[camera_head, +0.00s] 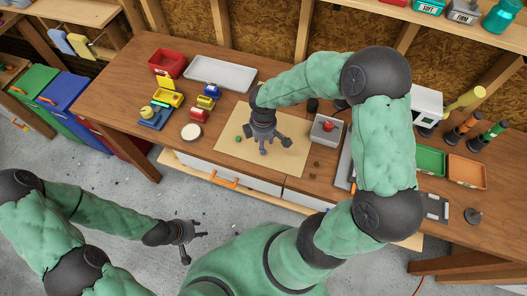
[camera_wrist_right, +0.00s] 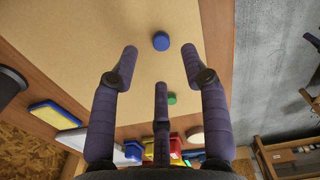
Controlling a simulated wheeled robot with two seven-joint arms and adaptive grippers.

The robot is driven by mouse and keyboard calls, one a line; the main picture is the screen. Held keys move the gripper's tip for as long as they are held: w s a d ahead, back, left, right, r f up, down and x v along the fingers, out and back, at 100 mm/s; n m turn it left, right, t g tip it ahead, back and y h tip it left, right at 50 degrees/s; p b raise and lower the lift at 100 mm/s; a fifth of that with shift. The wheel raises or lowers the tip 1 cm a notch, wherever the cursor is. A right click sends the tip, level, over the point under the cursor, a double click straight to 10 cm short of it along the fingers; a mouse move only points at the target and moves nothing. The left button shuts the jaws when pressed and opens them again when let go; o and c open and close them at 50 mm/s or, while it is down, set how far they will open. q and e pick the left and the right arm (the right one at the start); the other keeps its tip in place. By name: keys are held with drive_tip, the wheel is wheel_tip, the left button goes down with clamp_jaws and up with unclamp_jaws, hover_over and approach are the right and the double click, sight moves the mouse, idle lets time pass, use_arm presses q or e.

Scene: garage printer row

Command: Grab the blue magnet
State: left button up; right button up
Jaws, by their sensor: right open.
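The blue magnet (camera_wrist_right: 161,41) is a small round disc lying on the tan mat (camera_wrist_right: 90,60) in the right wrist view. My right gripper (camera_wrist_right: 160,62) is open and empty, its fingers spread, with the magnet showing just beyond and between the two outer fingertips. In the head view my right gripper (camera_head: 263,142) hangs over the tan mat (camera_head: 283,162) on the workbench; I cannot make out the blue magnet there. My left gripper (camera_head: 190,242) is open and empty, low in front of the bench, over the floor.
A green disc (camera_head: 239,139) lies on the mat left of my right gripper. A grey box with a red knob (camera_head: 327,126) stands at the mat's right edge. A white round lid (camera_head: 191,131), a red bin (camera_head: 166,63) and a grey tray (camera_head: 220,73) are to the left.

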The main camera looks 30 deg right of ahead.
wheel_tip(320, 180, down, 5)
drive_tip(key=shift+s+r+b, duration=0.15)
drive_tip(key=shift+b, duration=0.3)
clamp_jaws()
drive_tip(key=shift+r, duration=0.2)
